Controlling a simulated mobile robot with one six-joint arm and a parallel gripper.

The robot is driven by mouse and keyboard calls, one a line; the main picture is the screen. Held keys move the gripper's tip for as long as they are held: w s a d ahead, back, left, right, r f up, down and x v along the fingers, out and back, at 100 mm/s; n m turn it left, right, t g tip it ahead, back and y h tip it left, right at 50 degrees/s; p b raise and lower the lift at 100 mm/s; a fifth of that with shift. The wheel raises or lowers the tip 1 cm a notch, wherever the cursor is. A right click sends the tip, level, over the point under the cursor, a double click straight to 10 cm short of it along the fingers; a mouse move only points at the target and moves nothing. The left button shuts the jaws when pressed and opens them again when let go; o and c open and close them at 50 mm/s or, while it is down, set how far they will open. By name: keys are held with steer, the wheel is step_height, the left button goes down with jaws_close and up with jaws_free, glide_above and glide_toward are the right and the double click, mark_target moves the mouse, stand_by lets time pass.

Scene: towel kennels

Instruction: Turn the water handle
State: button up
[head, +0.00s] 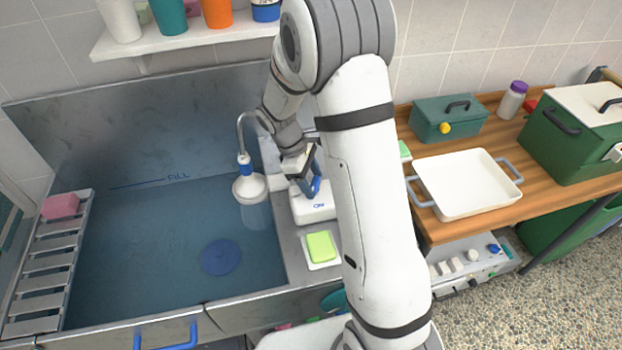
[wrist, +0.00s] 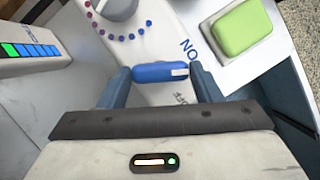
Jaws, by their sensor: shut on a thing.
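The water handle is a blue lever (wrist: 152,73) on a white tap housing (head: 313,208) right of the sink. In the wrist view my gripper (wrist: 160,71) has a blue-grey finger at each end of the lever and is shut on it. The lever lies between an ON mark on its far side and a partly covered OFF mark nearer my palm. In the head view my gripper (head: 308,184) reaches down onto the housing. A shower head (head: 249,188) hangs over the sink (head: 170,110), with a pale translucent stream below it. A FILL line marks the sink's back wall.
A green sponge (head: 321,246) lies in front of the housing. A slatted rack (head: 45,265) with a pink block (head: 60,206) spans the sink's left side. A white tray (head: 465,183) and green boxes stand on the wooden counter at right. A shelf with cups hangs above.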

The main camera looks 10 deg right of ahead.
steer(key=shift+d+f+m+g+y+b, duration=0.1)
steer(key=shift+m+g+y+b, duration=0.3)
steer(key=shift+m, duration=1)
steer(key=shift+d+m+g+y+b, duration=0.1)
steer(key=shift+m+g+y+b, duration=0.3)
steer(key=shift+m, duration=1)
steer(key=o, duration=1)
steer(key=shift+w, duration=0.1)
steer(key=b+v, duration=0.1)
steer(key=v, duration=0.7)
